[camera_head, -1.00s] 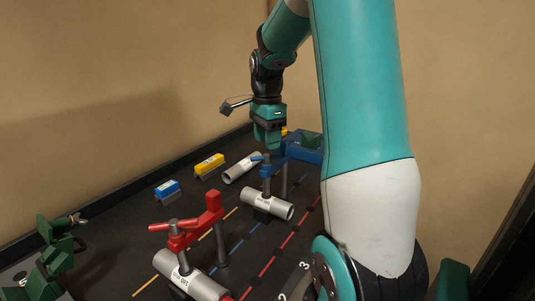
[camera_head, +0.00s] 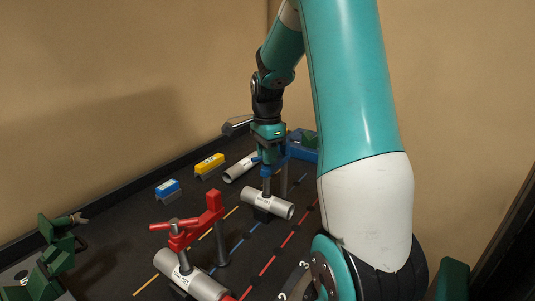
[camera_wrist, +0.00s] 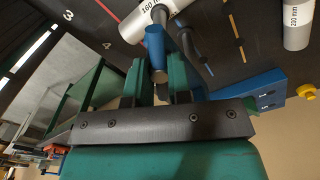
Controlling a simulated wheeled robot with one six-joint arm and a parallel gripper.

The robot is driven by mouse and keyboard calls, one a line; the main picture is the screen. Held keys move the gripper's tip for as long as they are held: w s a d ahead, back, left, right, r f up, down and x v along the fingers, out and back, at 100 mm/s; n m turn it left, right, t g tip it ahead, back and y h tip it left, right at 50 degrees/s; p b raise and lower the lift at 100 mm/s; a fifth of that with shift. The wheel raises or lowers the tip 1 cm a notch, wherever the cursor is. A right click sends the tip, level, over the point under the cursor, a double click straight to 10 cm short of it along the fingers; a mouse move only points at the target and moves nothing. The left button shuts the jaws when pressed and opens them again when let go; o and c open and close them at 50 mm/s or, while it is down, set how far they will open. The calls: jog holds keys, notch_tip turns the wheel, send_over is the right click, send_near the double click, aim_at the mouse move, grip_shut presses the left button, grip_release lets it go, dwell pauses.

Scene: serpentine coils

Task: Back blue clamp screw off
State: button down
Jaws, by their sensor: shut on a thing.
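The blue clamp (camera_head: 284,152) stands over a grey pipe (camera_head: 267,203) in the middle of the table. My gripper (camera_head: 267,158) points straight down at the top of the clamp's screw. In the wrist view the blue screw handle (camera_wrist: 155,45) lies between the green fingers of my gripper (camera_wrist: 160,76), which are shut on it. The screw's foot is at the pipe; I cannot tell if it still presses on it. The pipe, labelled 160 mm, also shows in the wrist view (camera_wrist: 140,20). My gripper hides part of the clamp's top in the head view.
A red clamp (camera_head: 207,215) holds another pipe (camera_head: 190,282) in front. A loose pipe (camera_head: 240,167) lies behind. Blue (camera_head: 167,188) and yellow (camera_head: 209,164) blocks stand at the left, a blue tray (camera_head: 305,155) at the back, green fixtures (camera_head: 55,245) at front left.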

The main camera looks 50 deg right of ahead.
jog(key=shift+n, duration=0.3)
jog(key=n+p, duration=0.2)
jog(key=n, duration=0.2)
jog(key=shift+r+n, duration=0.1)
jog(key=shift+n, duration=0.3)
jog(key=n+p, duration=0.1)
jog(key=n, duration=0.4)
jog(key=shift+p, duration=0.3)
jog(key=n+p, duration=0.1)
jog(key=n, duration=0.4)
jog(key=shift+n, duration=0.4)
jog(key=n+p, duration=0.1)
jog(key=n, duration=0.4)
jog(key=shift+w, duration=0.15)
jog(key=shift+n, duration=0.4)
jog(key=c, duration=1)
grip_release()
jog(key=shift+o, duration=0.2)
notch_tip(320, 180, up, 17)
jog(key=b, duration=0.1)
jog(key=shift+r, duration=0.15)
